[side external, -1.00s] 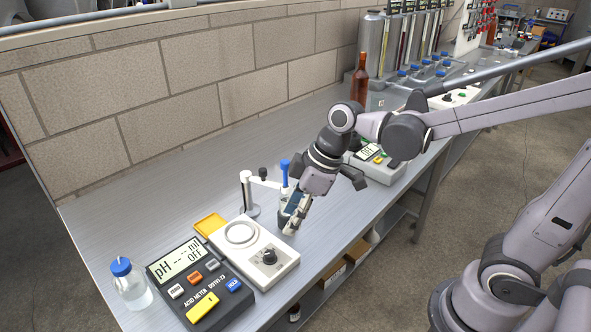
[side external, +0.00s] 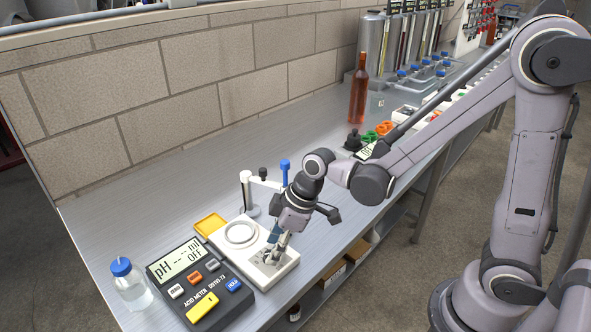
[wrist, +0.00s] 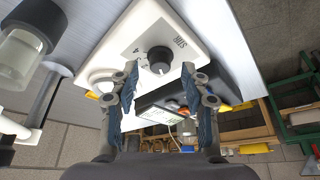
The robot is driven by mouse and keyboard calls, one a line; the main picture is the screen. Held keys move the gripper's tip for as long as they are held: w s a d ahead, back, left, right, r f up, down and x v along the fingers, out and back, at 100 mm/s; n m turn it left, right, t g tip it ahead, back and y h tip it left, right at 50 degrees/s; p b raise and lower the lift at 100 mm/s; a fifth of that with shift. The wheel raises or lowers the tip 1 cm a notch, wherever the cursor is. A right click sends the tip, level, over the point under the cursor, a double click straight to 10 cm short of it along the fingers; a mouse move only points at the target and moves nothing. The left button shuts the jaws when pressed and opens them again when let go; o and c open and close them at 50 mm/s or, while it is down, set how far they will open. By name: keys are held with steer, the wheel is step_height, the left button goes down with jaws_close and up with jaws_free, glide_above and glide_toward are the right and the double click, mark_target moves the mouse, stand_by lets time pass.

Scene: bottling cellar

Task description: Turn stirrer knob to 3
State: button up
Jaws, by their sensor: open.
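The stirrer (side external: 282,277) is a white box with a round plate, on the bench beside the acid meter. Its black knob (wrist: 160,58) shows in the wrist view, near printed "STIR" and a 4. My gripper (side external: 272,255) is over the knob end of the stirrer and largely hides the knob in the side view. In the wrist view my open gripper (wrist: 159,67) has one finger on each side of the knob, with gaps between. I cannot read the knob's setting for sure.
A white stand (side external: 247,194) with a blue-topped probe (side external: 285,172) is behind the stirrer.

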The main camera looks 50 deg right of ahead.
steer(key=shift+w+a+f, duration=0.15)
steer(key=shift+f, duration=0.4)
jaws_close()
